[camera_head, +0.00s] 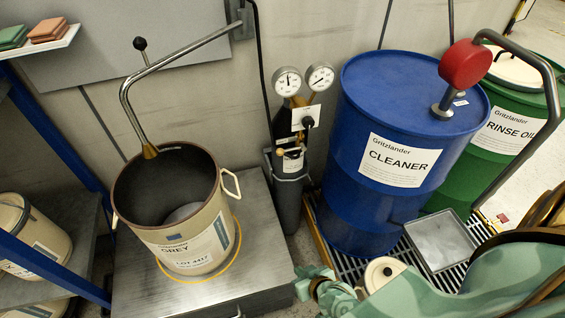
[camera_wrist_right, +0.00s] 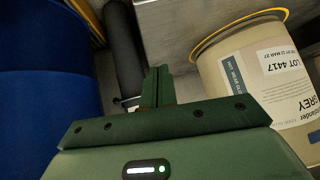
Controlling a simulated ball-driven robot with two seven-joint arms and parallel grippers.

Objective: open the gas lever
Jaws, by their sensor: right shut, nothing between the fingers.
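A dark gas bottle (camera_head: 287,205) stands against the wall between the bucket and the blue drum. Its top carries two round gauges (camera_head: 287,81), a white plate with a black knob (camera_head: 308,122), and a small brass lever-like part (camera_head: 283,152). Which of these is the gas lever, I cannot tell for sure. My right gripper (camera_head: 307,281) is low in front of the bottle, below its fittings and apart from them. In the right wrist view its fingers (camera_wrist_right: 160,86) are shut and empty, with the dark bottle (camera_wrist_right: 121,50) behind them. My left gripper is not in view.
A cream bucket (camera_head: 190,245) stands on a metal platform (camera_head: 140,280) at left, under a bent pipe (camera_head: 185,52). A blue drum (camera_head: 350,215) with a red-headed pump (camera_head: 466,65) and a green drum (camera_head: 475,165) stand right. A grey tray (camera_head: 440,240) lies before them.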

